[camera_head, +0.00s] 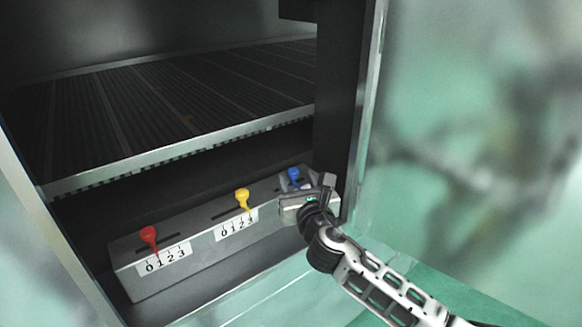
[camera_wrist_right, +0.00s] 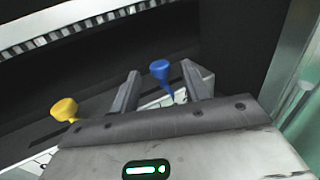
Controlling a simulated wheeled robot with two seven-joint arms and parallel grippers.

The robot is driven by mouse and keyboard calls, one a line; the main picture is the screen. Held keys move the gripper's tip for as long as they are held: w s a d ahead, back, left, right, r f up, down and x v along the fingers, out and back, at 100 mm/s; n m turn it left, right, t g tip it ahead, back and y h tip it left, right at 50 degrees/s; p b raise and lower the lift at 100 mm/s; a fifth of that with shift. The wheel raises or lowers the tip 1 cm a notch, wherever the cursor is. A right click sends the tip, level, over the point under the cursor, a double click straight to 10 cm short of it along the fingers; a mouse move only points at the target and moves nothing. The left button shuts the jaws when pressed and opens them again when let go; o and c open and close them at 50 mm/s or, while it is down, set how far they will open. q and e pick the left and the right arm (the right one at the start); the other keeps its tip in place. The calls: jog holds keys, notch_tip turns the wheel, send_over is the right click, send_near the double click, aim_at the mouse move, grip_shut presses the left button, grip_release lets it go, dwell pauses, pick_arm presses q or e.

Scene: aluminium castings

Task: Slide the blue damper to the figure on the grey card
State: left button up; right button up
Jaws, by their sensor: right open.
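The blue damper (camera_head: 293,175) is a knob on a stem at the right end of a grey control box. In the right wrist view the blue damper (camera_wrist_right: 160,70) shows between the two open fingers of my right gripper (camera_wrist_right: 158,84), with gaps on both sides. In the head view my right gripper (camera_head: 311,184) is at the box's right end, just in front of the damper. The gripper hides most of the damper's number scale; a strip of it (camera_wrist_right: 158,101) shows between the fingers, its figures unreadable. I see no separate grey card. My left gripper is not in view.
A yellow damper (camera_head: 242,197) and a red damper (camera_head: 149,235) stand left on the same box (camera_head: 195,265), each above a white 0-to-3 scale. A dark grate shelf (camera_head: 170,100) overhangs behind. A cabinet side wall (camera_head: 345,130) rises close on the right.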

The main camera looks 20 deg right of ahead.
aim_at(292, 169)
jog(key=w, duration=0.5)
jog(key=shift+w+d, duration=0.1)
jog(key=shift+w, duration=0.3)
